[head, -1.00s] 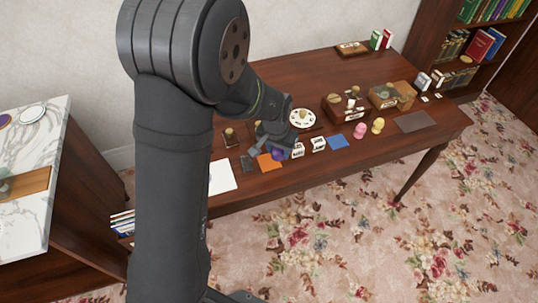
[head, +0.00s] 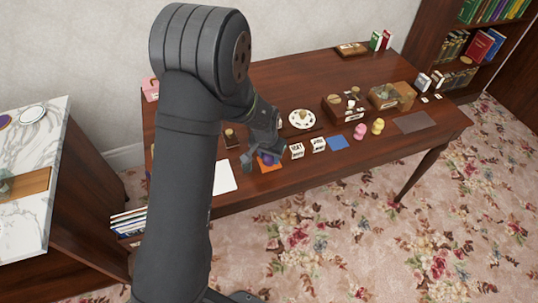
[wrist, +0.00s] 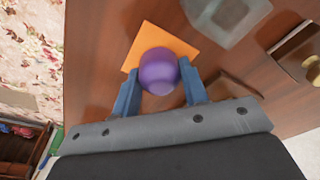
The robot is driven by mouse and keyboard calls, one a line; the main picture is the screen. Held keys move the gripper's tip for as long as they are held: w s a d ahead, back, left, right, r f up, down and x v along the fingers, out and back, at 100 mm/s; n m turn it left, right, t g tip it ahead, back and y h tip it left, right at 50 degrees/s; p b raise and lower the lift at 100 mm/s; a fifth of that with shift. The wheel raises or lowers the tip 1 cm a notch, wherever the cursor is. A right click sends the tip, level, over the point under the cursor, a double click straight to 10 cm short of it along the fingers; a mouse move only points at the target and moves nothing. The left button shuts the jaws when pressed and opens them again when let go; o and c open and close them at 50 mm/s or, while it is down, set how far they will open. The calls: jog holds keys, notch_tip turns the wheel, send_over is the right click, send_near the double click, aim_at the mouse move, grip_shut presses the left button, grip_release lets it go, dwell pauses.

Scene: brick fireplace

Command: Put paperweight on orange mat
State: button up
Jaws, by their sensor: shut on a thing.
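The paperweight (wrist: 159,69) is a round purple object in the wrist view, with a small purple part below it between the fingers. My gripper (wrist: 160,88) is shut on it, one blue finger on each side. The orange mat (wrist: 147,32) lies flat on the brown table, and the paperweight covers part of it in the wrist view. In the head view the paperweight (head: 267,160) appears over the orange mat (head: 272,168), near the table's front edge. I cannot tell whether it touches the mat.
A blue mat (head: 338,142) and two small white calendar-like blocks (head: 297,151) lie to the right. A white plate (head: 301,118) stands behind. A white sheet (head: 224,177) lies to the left.

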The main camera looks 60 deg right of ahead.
aim_at(267, 159)
jog(key=o, duration=1.1)
jog(key=shift+c, duration=0.2)
notch_tip(267, 159, up, 12)
jog(key=a, duration=0.1)
jog(key=shift+a, duration=0.4)
jog(key=f, duration=0.4)
jog(key=d+f, duration=0.1)
jog(key=f, duration=0.7)
jog(key=shift+d+f, duration=0.1)
jog(key=shift+d, duration=0.3)
notch_tip(267, 159, up, 2)
jog(key=shift+r, duration=0.45)
jog(key=shift+f, duration=0.15)
